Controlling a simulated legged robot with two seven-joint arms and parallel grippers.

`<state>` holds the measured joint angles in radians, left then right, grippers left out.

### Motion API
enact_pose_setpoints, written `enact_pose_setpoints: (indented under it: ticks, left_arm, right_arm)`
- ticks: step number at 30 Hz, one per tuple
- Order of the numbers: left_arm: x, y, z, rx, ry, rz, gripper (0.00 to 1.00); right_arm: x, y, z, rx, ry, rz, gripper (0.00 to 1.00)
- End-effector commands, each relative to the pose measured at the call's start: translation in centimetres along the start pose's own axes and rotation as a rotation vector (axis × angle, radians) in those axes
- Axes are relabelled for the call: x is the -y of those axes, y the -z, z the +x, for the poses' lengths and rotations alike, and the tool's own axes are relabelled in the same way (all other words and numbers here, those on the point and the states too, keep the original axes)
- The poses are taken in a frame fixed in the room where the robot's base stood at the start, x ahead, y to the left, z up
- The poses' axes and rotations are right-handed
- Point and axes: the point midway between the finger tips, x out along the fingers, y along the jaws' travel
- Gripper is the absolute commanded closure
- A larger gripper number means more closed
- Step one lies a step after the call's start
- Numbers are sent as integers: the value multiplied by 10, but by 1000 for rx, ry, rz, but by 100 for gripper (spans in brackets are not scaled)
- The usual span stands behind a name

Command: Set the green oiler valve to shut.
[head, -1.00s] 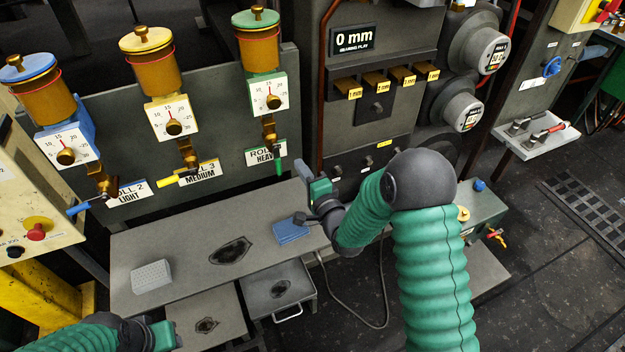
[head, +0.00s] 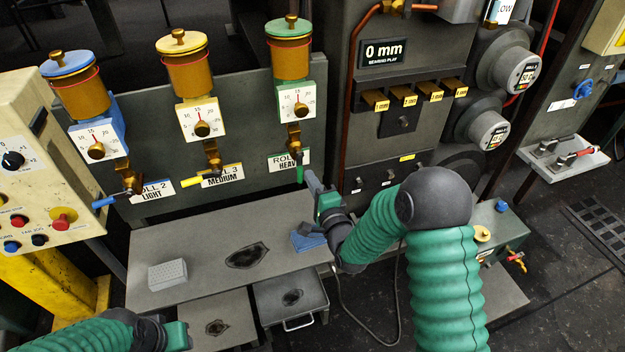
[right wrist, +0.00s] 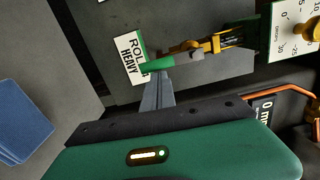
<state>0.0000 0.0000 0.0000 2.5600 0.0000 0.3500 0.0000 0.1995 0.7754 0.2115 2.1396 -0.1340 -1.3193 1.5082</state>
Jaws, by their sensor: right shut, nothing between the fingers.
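The green oiler (head: 290,50) is the right one of three, above a white dial (head: 297,103) and a brass valve. My right gripper (head: 309,178) is shut and empty, just right of the lever's lower part. In the right wrist view its fingertips (right wrist: 157,78) are at the lever; I cannot tell if they touch it. My left gripper (head: 175,337) is at the bottom left edge, its fingers not visible.
The blue lever (head: 104,202) and yellow lever (head: 191,182) of the other oilers point left. Below is a grey bench (head: 205,240) with a blue cloth-like block (head: 308,242) and a pale block (head: 167,274). A dark machine housing (head: 385,120) stands right of the oilers.

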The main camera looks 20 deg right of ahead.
Motion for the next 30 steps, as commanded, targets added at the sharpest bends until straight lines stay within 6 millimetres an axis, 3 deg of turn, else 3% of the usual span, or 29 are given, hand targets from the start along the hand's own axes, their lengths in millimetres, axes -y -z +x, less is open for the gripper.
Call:
enact_pose_setpoints:
  ticks: [11, 30]
  left_arm:
    - [0, 0, 2, 0, 0, 0, 64]
    - [0, 1, -4, 0, 0, 0, 64]
  right_arm:
    - [-3, -9, 0, 1, 7, 143, 100]
    - [1, -46, 2, 1, 36, 740, 100]
